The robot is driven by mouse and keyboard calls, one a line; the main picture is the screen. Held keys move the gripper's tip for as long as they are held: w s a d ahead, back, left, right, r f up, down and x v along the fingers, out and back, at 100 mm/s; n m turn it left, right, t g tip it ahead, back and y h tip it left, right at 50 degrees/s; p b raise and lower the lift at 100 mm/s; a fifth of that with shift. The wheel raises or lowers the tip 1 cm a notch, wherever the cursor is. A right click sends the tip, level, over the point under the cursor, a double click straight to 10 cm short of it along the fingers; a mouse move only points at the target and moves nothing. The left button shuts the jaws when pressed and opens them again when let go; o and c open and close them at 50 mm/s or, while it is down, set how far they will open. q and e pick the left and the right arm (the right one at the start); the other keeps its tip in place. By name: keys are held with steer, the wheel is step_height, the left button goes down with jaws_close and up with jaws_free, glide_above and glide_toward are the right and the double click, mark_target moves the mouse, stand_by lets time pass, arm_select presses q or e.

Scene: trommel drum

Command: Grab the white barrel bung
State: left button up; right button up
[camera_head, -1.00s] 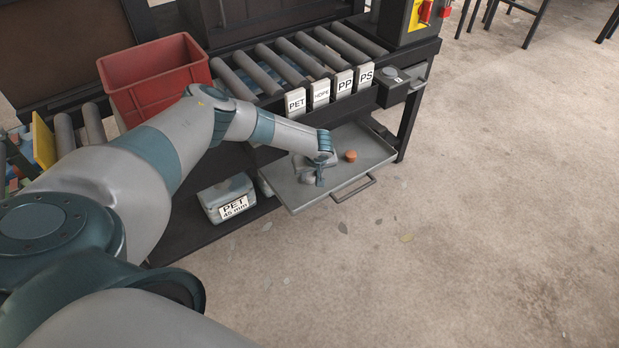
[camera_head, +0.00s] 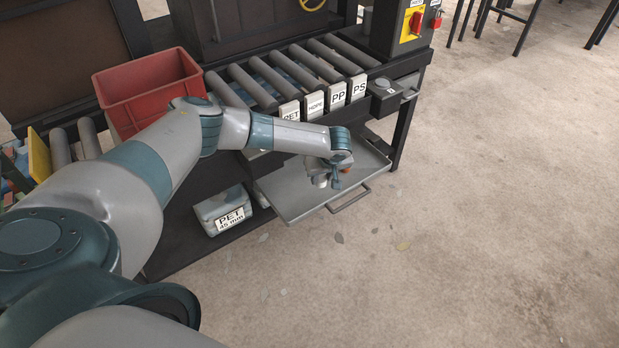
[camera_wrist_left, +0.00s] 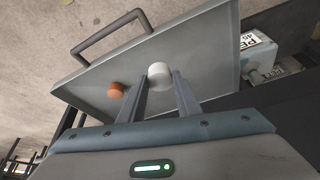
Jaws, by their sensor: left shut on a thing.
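The white barrel bung (camera_wrist_left: 159,72) is a short pale cylinder. In the left wrist view it sits between the fingertips of my left gripper (camera_wrist_left: 158,80), which is shut on it. In the head view my left gripper (camera_head: 328,178) is over the pulled-out grey tray (camera_head: 285,192), and the white bung (camera_head: 320,181) shows as a small pale shape at its tip. The bung appears held above the tray. An orange-brown bung (camera_wrist_left: 116,90) lies on the tray to the left of the fingers in the wrist view. My right gripper does not show.
A red crate (camera_head: 155,95) and a roller conveyor (camera_head: 290,75) stand behind my arm. Label blocks (camera_head: 338,95) line the conveyor's front edge.

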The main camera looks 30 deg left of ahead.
arm_select(q)
steer(key=d+r, duration=0.3)
steer(key=d, duration=0.2)
steer(key=shift+d+r, duration=0.2)
steer(key=shift+d, duration=0.1)
steer(key=shift+w+r, duration=0.1)
